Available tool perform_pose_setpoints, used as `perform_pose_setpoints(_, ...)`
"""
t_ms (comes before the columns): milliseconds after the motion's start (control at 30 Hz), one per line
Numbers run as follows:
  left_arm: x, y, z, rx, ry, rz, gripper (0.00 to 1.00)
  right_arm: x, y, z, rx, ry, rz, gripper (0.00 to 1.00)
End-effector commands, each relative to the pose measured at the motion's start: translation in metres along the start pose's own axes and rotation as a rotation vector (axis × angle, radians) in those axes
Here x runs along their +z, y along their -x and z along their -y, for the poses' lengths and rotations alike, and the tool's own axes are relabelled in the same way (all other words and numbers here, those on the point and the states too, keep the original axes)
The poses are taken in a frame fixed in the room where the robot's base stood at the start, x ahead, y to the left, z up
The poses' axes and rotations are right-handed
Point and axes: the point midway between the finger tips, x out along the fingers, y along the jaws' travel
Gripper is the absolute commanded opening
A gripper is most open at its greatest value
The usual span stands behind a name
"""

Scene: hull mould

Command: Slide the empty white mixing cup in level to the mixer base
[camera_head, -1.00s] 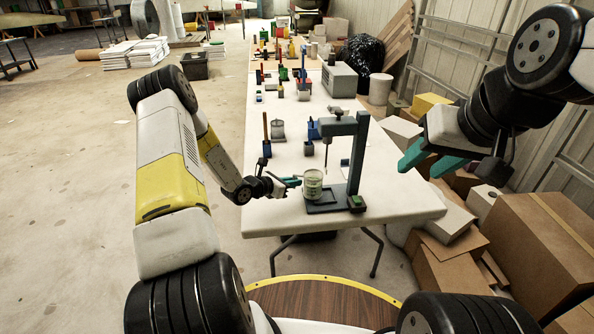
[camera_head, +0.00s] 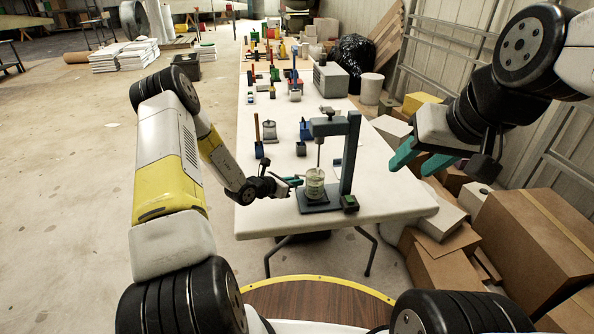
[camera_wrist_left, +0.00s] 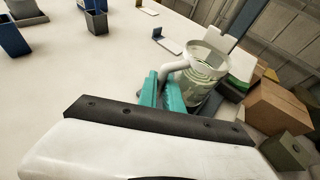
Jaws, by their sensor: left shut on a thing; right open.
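The mixing cup (camera_head: 315,186) looks pale and see-through with a greenish tint. It stands upright over the base plate of the mixer (camera_head: 351,150), left of the post. The mixer's thin shaft (camera_head: 319,155) comes down at the cup's mouth. Whether the cup touches the plate, I cannot tell. My left gripper (camera_head: 294,181) is at the cup's left side. In the left wrist view its teal fingers (camera_wrist_left: 160,90) are shut on the handle of the cup (camera_wrist_left: 207,70). My right gripper (camera_head: 420,161) is open and empty, raised right of the table.
The white table (camera_head: 270,215) has bare room left of and in front of the mixer. Blue holders (camera_head: 305,131) and small tools stand behind it. A grey box (camera_head: 331,79) is further back. Cardboard boxes (camera_head: 530,235) are stacked right of the table.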

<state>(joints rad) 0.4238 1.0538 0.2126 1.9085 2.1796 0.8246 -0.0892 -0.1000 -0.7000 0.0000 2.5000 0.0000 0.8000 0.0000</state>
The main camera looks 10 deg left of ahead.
Motion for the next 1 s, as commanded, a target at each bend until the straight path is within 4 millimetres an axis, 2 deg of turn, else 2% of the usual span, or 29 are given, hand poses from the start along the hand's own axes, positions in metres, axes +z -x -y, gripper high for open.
perform_pose_setpoints(233, 0.0025, -0.0063, 0.0051, 0.0, -0.001, 0.0, 0.0, 0.0, 0.0, 0.0, 0.0, 0.0, 0.0, 0.44)
perform_pose_setpoints(1000, -0.0006, -0.0074, 0.0048, 0.0, 0.0, 0.0, 0.0, 0.0, 0.0, 0.0, 0.0, 0.0, 0.0, 0.44)
